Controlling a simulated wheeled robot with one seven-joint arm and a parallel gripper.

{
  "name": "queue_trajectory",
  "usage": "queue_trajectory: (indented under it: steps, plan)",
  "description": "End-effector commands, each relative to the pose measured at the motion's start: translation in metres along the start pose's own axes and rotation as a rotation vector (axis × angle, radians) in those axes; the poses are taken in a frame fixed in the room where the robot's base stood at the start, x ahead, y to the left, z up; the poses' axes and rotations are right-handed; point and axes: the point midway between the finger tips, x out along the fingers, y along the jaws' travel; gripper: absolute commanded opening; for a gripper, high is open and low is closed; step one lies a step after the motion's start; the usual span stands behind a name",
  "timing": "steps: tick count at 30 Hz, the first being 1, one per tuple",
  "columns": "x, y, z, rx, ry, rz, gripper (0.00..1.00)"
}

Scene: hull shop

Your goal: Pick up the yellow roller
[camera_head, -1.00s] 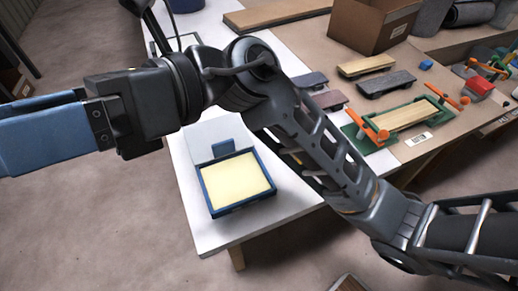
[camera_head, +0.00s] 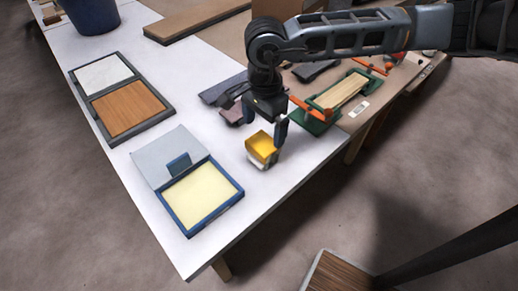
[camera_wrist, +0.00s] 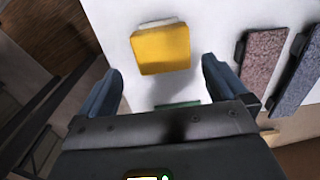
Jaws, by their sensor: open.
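The yellow roller (camera_head: 261,146) lies on the white tabletop near its right edge, a blocky yellow piece with a paler side. In the wrist view the yellow roller (camera_wrist: 161,49) appears just beyond my fingertips, centred between them, with a white strip along its far edge. My gripper (camera_head: 264,121) points down beside and above it in the head view, with blue fingers apart and nothing held. In the wrist view my gripper (camera_wrist: 161,72) shows both fingers spread. I cannot tell the exact height gap.
A blue-framed tray (camera_head: 203,197) with a cream pad stands left of the roller. Sanding blocks (camera_head: 222,88) and a green clamping fixture (camera_head: 318,121) lie close behind and right. A dark case (camera_head: 119,105) lies farther left. White tabletop around the roller is partly clear.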

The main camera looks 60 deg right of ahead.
Motion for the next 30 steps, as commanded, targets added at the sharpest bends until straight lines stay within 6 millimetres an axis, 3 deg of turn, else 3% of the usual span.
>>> queue_trajectory:
  steps: [21, 30]
  plan:
    - [0.072, -0.003, 0.0, 0.001, -0.001, 0.001, 1.0]
    - [0.076, -0.003, -0.001, -0.001, 0.0, 0.0, 1.0]
